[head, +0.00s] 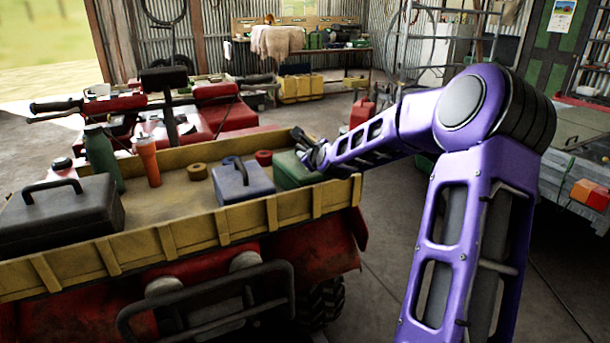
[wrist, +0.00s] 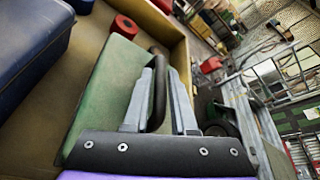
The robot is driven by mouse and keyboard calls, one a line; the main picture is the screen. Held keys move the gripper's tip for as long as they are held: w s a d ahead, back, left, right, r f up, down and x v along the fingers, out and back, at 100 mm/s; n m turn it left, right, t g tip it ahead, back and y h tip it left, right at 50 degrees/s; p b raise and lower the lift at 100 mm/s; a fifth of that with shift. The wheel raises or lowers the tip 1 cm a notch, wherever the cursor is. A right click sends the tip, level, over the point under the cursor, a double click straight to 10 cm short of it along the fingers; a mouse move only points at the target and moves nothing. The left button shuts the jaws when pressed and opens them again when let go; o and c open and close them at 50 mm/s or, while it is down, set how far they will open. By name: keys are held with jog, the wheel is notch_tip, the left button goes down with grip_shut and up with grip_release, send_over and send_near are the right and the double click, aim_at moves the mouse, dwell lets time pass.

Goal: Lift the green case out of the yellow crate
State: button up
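The green case (head: 294,171) sits in the right end of the yellow crate (head: 170,243), close to the end wall. It also shows in the wrist view (wrist: 105,88), with its dark curved handle (wrist: 158,92) on top. My gripper (head: 304,143) is at the case's top in the head view. The case looks still down inside the crate. The far fingertip contact is partly hidden.
A blue case (head: 243,182) stands just left of the green one. A black toolbox (head: 62,214), a green bottle (head: 102,158), an orange tumbler (head: 148,160) and tape rolls (head: 263,157) share the crate. Open floor lies beyond the crate's right end.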

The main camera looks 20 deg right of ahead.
jog(key=shift+c, duration=0.3)
grip_shut()
jog(key=shift+r, duration=0.15)
dwell(0.9)
